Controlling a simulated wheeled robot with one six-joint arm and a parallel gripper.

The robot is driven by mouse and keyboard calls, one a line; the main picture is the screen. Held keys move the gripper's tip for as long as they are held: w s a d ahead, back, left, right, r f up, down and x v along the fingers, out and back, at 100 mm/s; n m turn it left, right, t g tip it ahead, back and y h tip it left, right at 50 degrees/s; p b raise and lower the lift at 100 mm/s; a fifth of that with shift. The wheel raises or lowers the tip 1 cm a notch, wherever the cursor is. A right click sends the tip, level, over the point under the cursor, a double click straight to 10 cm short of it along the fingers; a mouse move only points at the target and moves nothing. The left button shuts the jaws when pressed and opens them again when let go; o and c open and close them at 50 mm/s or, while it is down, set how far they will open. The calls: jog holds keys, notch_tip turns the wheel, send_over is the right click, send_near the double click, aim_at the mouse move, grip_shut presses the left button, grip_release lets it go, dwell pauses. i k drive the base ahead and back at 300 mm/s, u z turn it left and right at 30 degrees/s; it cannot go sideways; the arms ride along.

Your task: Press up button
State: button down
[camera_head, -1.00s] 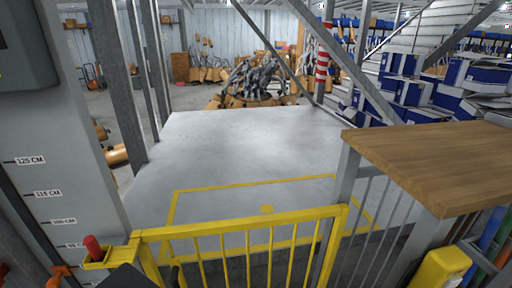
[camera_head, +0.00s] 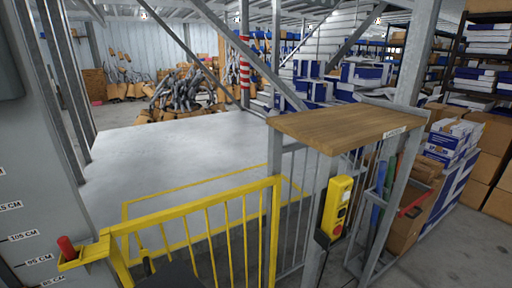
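A yellow control box (camera_head: 337,205) with buttons is mounted on a grey post below a wooden shelf, right of centre. A red button shows on its front, with other small buttons above and below it. Which one is the up button is too small to tell.
A yellow railing gate (camera_head: 200,230) stands in front, with a grey platform (camera_head: 170,160) behind it. A wooden shelf top (camera_head: 345,128) sits above the control box. A red-tipped lever (camera_head: 66,247) is at lower left. Blue and white boxes (camera_head: 365,78) and cartons fill the right. Grey floor is clear at lower right.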

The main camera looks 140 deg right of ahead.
aim_at(346, 196)
jog(key=z, duration=3.8)
jog(key=i, duration=0.5)
jog(key=k, duration=0.5)
jog(key=z, duration=0.3)
jog(key=i, duration=0.35)
jog(key=z, duration=0.75)
